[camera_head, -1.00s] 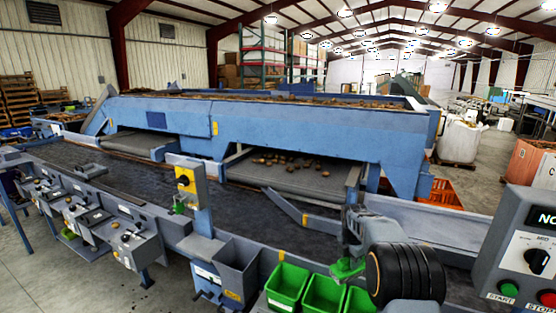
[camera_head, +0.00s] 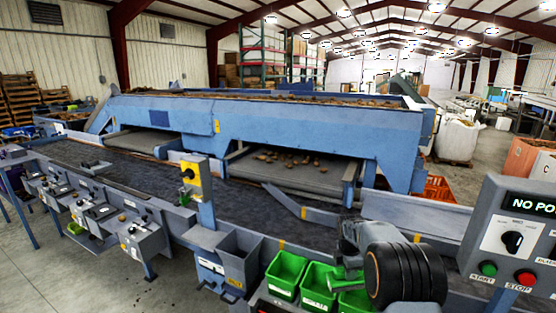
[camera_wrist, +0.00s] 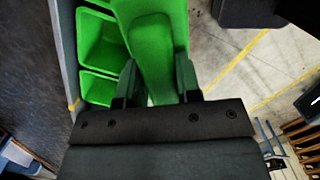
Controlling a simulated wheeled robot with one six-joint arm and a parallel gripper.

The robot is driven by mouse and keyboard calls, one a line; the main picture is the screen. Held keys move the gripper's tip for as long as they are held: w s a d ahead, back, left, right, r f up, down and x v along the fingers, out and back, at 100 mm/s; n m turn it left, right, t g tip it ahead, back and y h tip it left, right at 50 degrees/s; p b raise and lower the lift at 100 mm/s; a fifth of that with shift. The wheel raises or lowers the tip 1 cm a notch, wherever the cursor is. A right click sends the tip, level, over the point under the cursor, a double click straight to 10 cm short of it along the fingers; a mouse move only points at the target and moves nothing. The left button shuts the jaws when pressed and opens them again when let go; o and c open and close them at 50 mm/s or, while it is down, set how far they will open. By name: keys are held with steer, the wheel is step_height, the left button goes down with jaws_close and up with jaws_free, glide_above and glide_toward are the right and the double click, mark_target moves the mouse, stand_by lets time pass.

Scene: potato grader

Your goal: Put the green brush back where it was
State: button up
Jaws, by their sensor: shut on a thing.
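The green brush (camera_wrist: 155,45) is held between the two fingers of my gripper (camera_wrist: 157,80) in the wrist view. Its long green body runs up and away from the fingers. In the head view, my gripper (camera_head: 350,268) hangs over the right end of the row of green bins, with a green part of the brush (camera_head: 341,284) showing below it. The brush's bristles and its far end cannot be made out. Dark wrist parts cover the lower wrist view.
Green bins (camera_head: 285,274) stand in a row along the conveyor's near side, beside a grey chute (camera_head: 238,258). A control panel (camera_head: 515,240) with a display and buttons is at the right. The dark conveyor belt (camera_head: 240,222) lies behind. Small potatoes (camera_head: 290,159) lie beyond.

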steer(key=s+a+f+m+b, duration=0.1)
steer(key=s+a+f+m, duration=0.2)
steer(key=s+f+m, duration=0.4)
steer(key=s+a+f+m+g+y+b, duration=0.1)
steer(key=s+a+f+m, duration=0.2)
steer(key=s+f+m, duration=0.4)
steer(key=f+m, duration=0.1)
steer(key=m, duration=0.4)
steer(key=shift+s+a+f, duration=0.3)
steer(key=shift+a+f, duration=0.05)
steer(key=shift+f, duration=0.05)
